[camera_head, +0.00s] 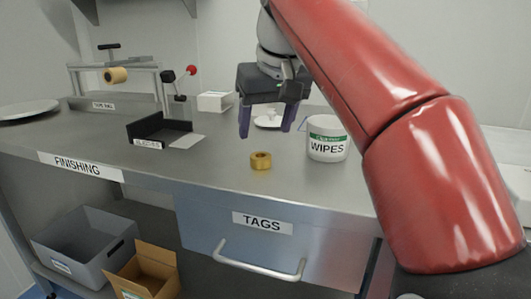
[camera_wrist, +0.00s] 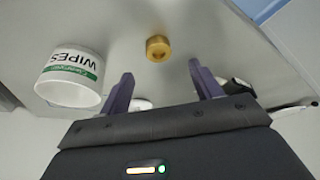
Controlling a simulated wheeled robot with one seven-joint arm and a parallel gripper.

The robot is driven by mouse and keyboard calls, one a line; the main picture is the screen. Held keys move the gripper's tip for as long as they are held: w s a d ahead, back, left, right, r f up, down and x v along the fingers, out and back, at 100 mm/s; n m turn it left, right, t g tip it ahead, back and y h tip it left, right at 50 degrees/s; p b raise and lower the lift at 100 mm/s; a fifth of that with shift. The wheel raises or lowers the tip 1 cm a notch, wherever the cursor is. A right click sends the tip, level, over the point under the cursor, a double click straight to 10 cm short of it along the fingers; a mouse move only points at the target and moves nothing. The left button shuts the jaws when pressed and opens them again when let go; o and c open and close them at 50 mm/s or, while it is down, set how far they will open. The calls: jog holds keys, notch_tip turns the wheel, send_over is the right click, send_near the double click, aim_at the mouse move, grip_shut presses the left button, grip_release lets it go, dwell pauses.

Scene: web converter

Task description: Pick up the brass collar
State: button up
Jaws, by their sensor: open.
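The brass collar (camera_head: 261,160) is a small gold ring lying on the steel bench top, near the front edge above the TAGS drawer. It also shows in the wrist view (camera_wrist: 158,48), beyond the fingertips and roughly between their lines. My gripper (camera_head: 264,135) is open and empty, with two purple fingers pointing down. In the head view it hangs above and a little behind the collar, apart from it. In the wrist view the two fingers (camera_wrist: 161,70) stand wide apart, with nothing between them.
A white WIPES tub (camera_head: 327,139) stands right of the collar. A black tray (camera_head: 160,131) lies to the left. A white object (camera_head: 268,121) sits behind the gripper. A stand with a brass-coloured roll (camera_head: 116,75) is at back left. The TAGS drawer (camera_head: 250,240) is shut below.

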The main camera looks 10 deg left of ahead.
aim_at(260, 155)
jog(key=b+x, duration=0.1)
jog(key=x, duration=0.6)
jog(key=shift+w+f+b, duration=0.15)
jog(key=shift+f+b, duration=0.05)
jog(key=shift+b, duration=0.1)
jog(key=shift+r, duration=0.1)
jog(key=c, duration=1.2)
